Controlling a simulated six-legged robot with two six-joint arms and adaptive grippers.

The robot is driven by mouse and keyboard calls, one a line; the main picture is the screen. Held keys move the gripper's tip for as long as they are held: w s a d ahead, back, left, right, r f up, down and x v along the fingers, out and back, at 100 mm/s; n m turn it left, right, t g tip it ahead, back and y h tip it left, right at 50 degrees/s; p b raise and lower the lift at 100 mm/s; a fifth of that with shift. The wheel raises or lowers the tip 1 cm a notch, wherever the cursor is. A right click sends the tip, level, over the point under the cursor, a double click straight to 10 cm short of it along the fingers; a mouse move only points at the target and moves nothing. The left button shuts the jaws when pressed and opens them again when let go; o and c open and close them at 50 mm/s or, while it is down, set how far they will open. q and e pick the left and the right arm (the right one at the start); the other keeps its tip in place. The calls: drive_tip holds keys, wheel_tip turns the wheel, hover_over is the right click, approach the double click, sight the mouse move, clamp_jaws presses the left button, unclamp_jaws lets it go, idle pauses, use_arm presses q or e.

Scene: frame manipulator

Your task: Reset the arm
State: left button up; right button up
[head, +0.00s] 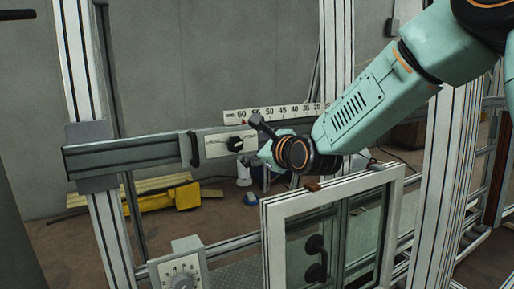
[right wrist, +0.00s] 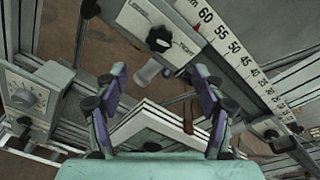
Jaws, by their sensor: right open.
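My right arm (head: 365,105) comes in from the upper right in the head view, reaching down and left. Its gripper (head: 262,156) is partly hidden by the wrist and sits in front of the horizontal rail, near a black knob (head: 235,144). In the right wrist view the two fingers of the right gripper (right wrist: 158,78) stand wide apart with nothing between them. The black knob also shows in that view (right wrist: 159,39), beyond the fingertips. I cannot tell whether the gripper touches anything. My left gripper is in neither view.
A numbered scale (head: 275,112) runs along the rail (head: 130,153). A white-framed window panel (head: 273,235) stands below the right wrist, close to it. A dial box (head: 181,268) is at lower left. Aluminium posts (head: 85,80) flank the area. A yellow object (head: 170,198) lies on the floor behind.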

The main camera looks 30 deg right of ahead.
idle(0.3)
drive_tip(key=s+a+f+n+g+b, duration=0.2)
drive_tip(key=s+f+n, duration=0.4)
drive_tip(key=f, duration=0.5)
drive_tip(key=s+a+f+n+g+b, duration=0.1)
drive_tip(key=s+f+n+g+b, duration=0.25)
drive_tip(key=f+n, duration=0.7)
drive_tip(key=s+a+f+n+g+b, duration=0.15)
drive_tip(key=s+f+n, duration=0.45)
drive_tip(key=f, duration=0.7)
drive_tip(key=s+a+f+n+g+b, duration=0.2)
drive_tip(key=s+f+n+g+b, duration=0.3)
drive_tip(key=s+f, duration=2.3)
drive_tip(key=s+g+b, duration=0.2)
drive_tip(key=g+b, duration=0.1)
drive_tip(key=b, duration=0.3)
drive_tip(key=shift+s+a+f+h, duration=0.2)
drive_tip(key=shift+f+h, duration=0.1)
drive_tip(key=shift+f, duration=0.1)
